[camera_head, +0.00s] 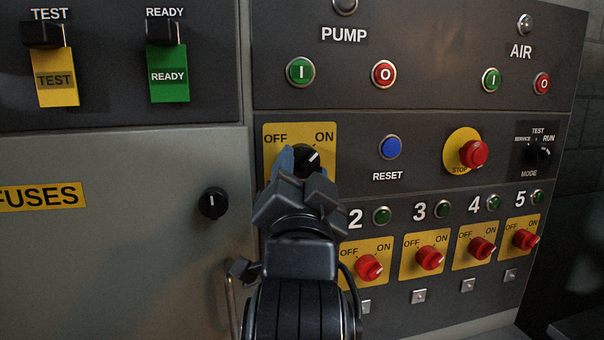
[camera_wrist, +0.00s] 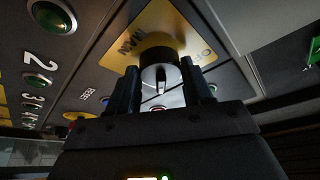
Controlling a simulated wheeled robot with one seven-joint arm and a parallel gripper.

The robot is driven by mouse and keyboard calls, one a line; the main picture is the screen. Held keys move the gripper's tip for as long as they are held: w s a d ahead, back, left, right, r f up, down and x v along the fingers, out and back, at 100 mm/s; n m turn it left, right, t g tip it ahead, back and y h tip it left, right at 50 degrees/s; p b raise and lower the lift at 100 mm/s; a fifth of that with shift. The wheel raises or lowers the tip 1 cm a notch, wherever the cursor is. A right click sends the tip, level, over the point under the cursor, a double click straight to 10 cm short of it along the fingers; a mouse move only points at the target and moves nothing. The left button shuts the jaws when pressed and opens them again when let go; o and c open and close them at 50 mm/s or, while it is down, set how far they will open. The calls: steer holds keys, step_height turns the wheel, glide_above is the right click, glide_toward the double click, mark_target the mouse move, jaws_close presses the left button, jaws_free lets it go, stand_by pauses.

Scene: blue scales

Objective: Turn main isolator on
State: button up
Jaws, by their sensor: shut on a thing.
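The main isolator is a black rotary knob (camera_head: 308,157) on a yellow plate (camera_head: 328,160) marked OFF at left and ON at right. Its white pointer line slants up and right, toward the ON mark. My gripper (camera_head: 300,172) is at the knob from below and in front, hiding the knob's lower part and much of the plate. In the wrist view the knob (camera_wrist: 158,76) sits between the two fingers of my gripper (camera_wrist: 161,88), which are shut on it. The plate (camera_wrist: 150,32) there shows the word MAIN.
A blue reset button (camera_head: 391,147), a red stop button (camera_head: 473,153) and a mode switch (camera_head: 539,152) lie to the right. Several red rotary switches (camera_head: 368,268) line the row below. A fuses door with a black knob (camera_head: 212,203) is at left.

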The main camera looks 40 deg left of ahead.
steer(key=o, duration=1)
steer(key=shift+o, duration=0.2)
steer(key=b+v, duration=0.2)
steer(key=v, duration=0.5)
steer(key=shift+s+d+f, duration=0.25)
